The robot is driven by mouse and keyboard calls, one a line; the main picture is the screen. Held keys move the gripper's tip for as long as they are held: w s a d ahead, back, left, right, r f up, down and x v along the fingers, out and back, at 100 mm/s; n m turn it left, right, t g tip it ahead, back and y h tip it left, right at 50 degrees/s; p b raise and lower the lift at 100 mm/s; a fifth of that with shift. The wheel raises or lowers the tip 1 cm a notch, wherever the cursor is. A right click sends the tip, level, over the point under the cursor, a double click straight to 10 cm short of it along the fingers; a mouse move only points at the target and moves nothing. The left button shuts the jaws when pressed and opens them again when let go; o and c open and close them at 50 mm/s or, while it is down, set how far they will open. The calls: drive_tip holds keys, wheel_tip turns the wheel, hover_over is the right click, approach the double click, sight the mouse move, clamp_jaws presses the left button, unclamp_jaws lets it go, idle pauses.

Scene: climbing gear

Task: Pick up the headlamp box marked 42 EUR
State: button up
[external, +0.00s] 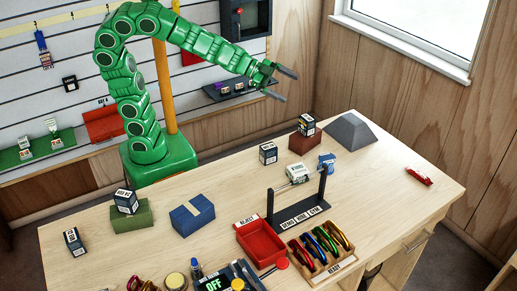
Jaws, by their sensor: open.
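Several small dark boxes with white labels stand on the table. One box (126,201) sits on a green block (140,218), and one box (74,241) stands at the left edge. Another box (268,153) stands near the middle of the table, and one box (306,125) sits on a reddish-brown block (304,143). The labels are too small to read surely, so I cannot tell which box is marked 42 EUR. My gripper (290,87) is open and empty, in the air behind the table, above and left of the box on the brown block.
A grey pyramid-like block (351,132) stands behind a dark stand (298,212). A blue block (192,215) lies left of centre. A red reject tray (262,244) and a wooden rack (322,262) of carabiners stand at the front. The table's right side is mostly clear.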

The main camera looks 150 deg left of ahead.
drive_tip(key=s+d+f+m+t+h, duration=0.2)
drive_tip(key=s+d+f+t+h, duration=0.25)
drive_tip(key=s+f+h, duration=0.55)
approach(269, 152)
drive_tip(key=shift+w+a+f+g, duration=0.15)
drive_tip(key=shift+f+g, duration=0.1)
drive_tip(key=shift+f, duration=0.25)
drive_tip(key=shift+s+a+f+g, duration=0.1)
drive_tip(key=shift+f+g, duration=0.1)
drive_tip(key=shift+f, duration=0.3)
drive_tip(key=shift+a+x, duration=0.15)
drive_tip(key=shift+x, duration=1.85)
drive_tip(key=shift+a+x, duration=0.1)
drive_tip(key=shift+x, duration=1.85)
drive_tip(key=c, duration=1.1)
drive_tip(key=shift+a, duration=0.1)
